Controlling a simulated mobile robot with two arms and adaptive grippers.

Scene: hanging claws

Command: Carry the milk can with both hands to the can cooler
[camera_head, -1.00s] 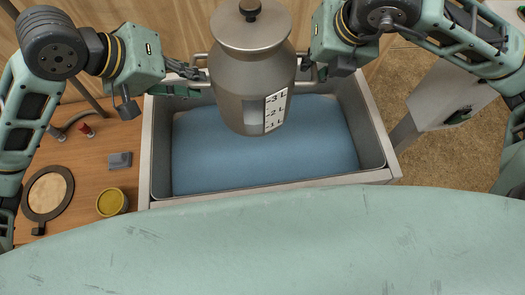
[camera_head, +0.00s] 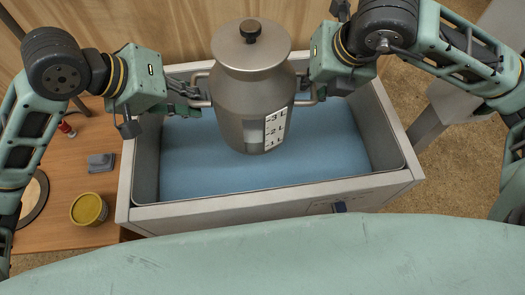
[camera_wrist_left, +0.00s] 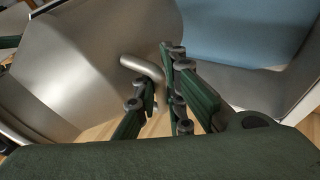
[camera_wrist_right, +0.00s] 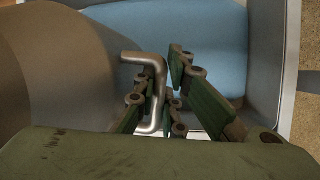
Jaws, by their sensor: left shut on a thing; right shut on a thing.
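The milk can (camera_head: 238,85) is a grey metal can with a black-knobbed lid and a litre scale. It is upright and appears above the blue inside of the can cooler (camera_head: 185,170), an open grey box. Whether its base touches the blue surface is unclear. My left gripper (camera_head: 198,103) is shut on the can's left handle, which also shows in the left wrist view (camera_wrist_left: 143,68). My right gripper (camera_head: 312,92) is shut on the right handle, seen as a bent bar in the right wrist view (camera_wrist_right: 155,75).
A wooden table (camera_head: 65,165) at the left holds a yellow tin (camera_head: 89,209), a small grey block (camera_head: 100,163) and a round framed disc (camera_head: 32,198). A grey post (camera_head: 435,125) stands right of the cooler. A wooden wall (camera_head: 180,25) is behind.

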